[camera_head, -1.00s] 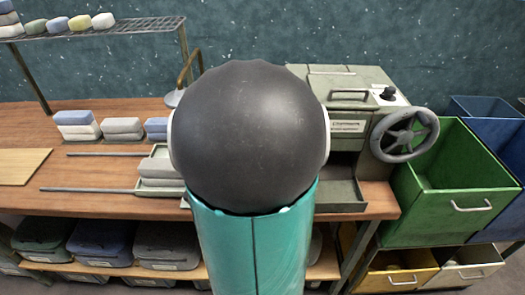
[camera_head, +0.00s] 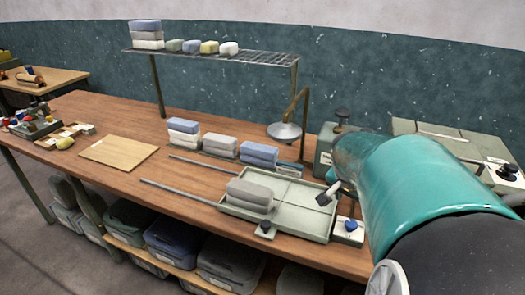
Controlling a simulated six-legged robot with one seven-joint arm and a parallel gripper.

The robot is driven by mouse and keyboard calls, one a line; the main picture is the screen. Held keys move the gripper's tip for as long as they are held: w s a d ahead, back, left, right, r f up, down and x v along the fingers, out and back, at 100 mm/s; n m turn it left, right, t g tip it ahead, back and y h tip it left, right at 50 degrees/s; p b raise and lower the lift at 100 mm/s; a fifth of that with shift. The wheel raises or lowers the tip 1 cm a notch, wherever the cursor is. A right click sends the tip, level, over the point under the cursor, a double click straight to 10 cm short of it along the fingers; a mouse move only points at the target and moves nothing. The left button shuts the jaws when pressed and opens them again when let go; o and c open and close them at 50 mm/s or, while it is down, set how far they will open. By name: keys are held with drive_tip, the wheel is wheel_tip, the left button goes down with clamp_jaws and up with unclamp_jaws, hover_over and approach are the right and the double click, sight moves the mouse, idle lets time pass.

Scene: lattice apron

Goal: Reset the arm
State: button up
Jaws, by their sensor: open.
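My own arm fills the right side of the head view, with a teal link (camera_head: 425,180) and a dark rounded joint (camera_head: 460,255). The link reaches from the lower right toward the middle, over the right part of the workbench. I cannot make out my gripper or its fingers. A small dark and pale part (camera_head: 328,194) shows just left of the link, above the tray's right side; I cannot tell what it belongs to.
The wooden workbench (camera_head: 110,120) holds a pale green tray (camera_head: 290,213) with grey blocks (camera_head: 250,194), stacked blocks (camera_head: 183,132) and a board (camera_head: 118,152). A wire shelf (camera_head: 265,60) stands behind. Bins (camera_head: 172,243) sit below. Bare bench lies around the board.

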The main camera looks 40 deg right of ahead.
drive_tip(key=w+a+r+n+t+y, duration=0.15)
drive_tip(key=w+a+n, duration=0.3)
drive_tip(key=a, duration=0.55)
drive_tip(key=w+a+r+n+t+y, duration=0.15)
drive_tip(key=w+a+n, duration=0.3)
drive_tip(key=a, duration=0.55)
drive_tip(key=s+a+r+n+t+y, duration=0.1)
drive_tip(key=a+n, duration=0.7)
drive_tip(key=a, duration=0.9)
drive_tip(key=shift+s+r+t+y, duration=0.15)
drive_tip(key=shift+r+t+y, duration=0.15)
drive_tip(key=shift+r+t, duration=0.35)
drive_tip(key=shift+a, duration=0.1)
